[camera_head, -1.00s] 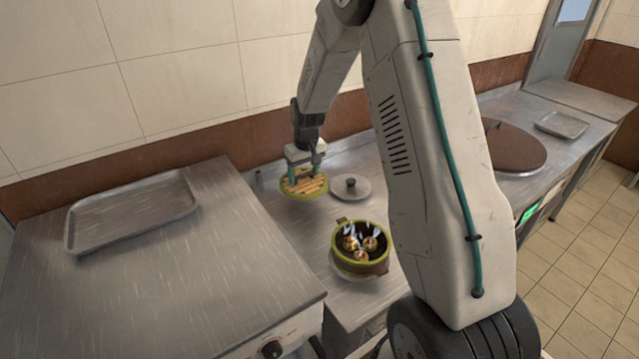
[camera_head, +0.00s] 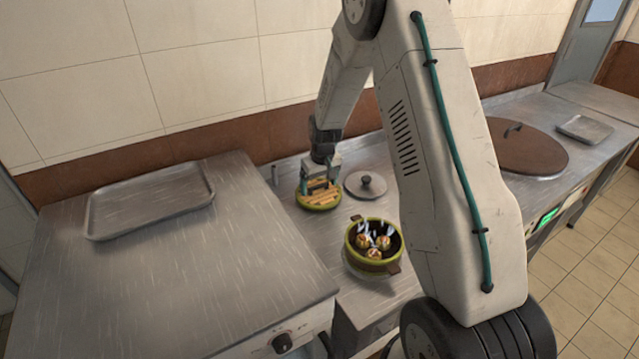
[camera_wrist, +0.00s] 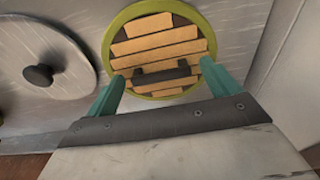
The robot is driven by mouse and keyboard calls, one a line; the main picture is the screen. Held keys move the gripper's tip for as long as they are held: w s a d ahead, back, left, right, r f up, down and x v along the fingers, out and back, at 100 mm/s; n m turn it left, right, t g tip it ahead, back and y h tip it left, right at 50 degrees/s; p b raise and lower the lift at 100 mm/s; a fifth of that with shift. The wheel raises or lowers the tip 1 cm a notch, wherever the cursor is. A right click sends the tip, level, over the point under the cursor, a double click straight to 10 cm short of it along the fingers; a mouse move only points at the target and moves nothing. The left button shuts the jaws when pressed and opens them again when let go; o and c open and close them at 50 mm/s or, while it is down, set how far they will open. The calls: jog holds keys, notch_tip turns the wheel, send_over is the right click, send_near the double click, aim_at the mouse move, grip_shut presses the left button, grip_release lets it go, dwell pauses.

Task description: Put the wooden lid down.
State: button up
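The wooden lid (camera_head: 318,199) is round, with light slats, a green rim and a dark bar handle. It lies flat on the steel counter, left of a grey metal lid. In the wrist view the wooden lid (camera_wrist: 160,46) is at top centre, its handle in plain sight between my fingers. My gripper (camera_head: 320,182) is just above the lid. In the wrist view my gripper (camera_wrist: 162,78) has its teal fingers spread wide, with a gap on each side of the handle.
The grey metal lid (camera_head: 365,185) with a knob lies right of the wooden lid. A green-rimmed pot (camera_head: 374,262) holding several buns stands nearer the front. An empty tray (camera_head: 150,203) lies on the left worktop. A large brown lid (camera_head: 525,150) is at right.

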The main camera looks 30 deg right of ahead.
aim_at(322, 196)
jog(key=s+a+r, duration=0.3)
jog(key=s+r, duration=0.2)
jog(key=r, duration=0.6)
jog(key=s+a+r, duration=0.2)
jog(key=s+r, duration=0.2)
jog(key=r, duration=0.7)
jog(key=s+a+r, duration=0.2)
jog(key=s, duration=0.8)
jog(key=s+a+r, duration=0.3)
jog(key=s, duration=0.7)
jog(key=s+a+r, duration=0.3)
jog(key=s, duration=0.8)
jog(key=shift+a+g, duration=0.25)
jog(key=shift+g, duration=0.05)
